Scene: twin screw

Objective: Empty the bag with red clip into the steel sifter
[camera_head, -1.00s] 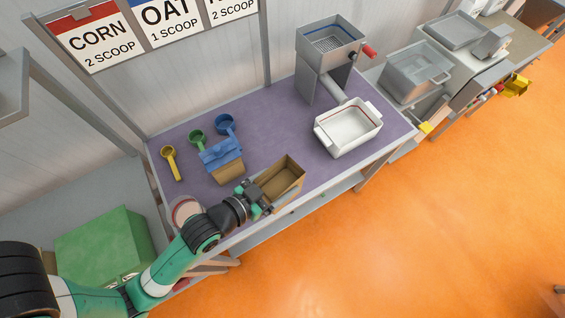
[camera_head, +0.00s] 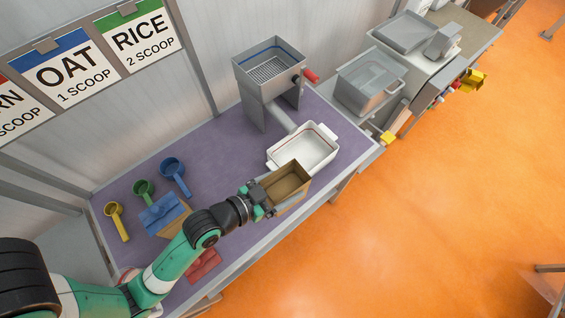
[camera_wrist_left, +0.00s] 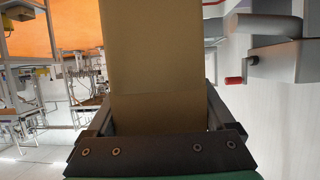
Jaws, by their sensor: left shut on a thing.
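My left gripper (camera_head: 257,197) is shut on an open brown bag (camera_head: 289,185), held near the table's front edge beside the white tray. In the left wrist view the bag (camera_wrist_left: 155,60) stands between the fingers of the gripper (camera_wrist_left: 158,112). No clip shows on this bag; its contents cannot be told. The steel sifter (camera_head: 268,66), with a mesh hopper and red handle (camera_head: 311,75), stands at the back of the table. My right gripper is not in view.
A white tray (camera_head: 304,148) sits below the sifter's chute, close behind the held bag. A bag with a blue clip (camera_head: 160,213) and yellow, green and blue scoops (camera_head: 173,172) are at the left. The purple tabletop (camera_head: 215,150) is clear in the middle.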

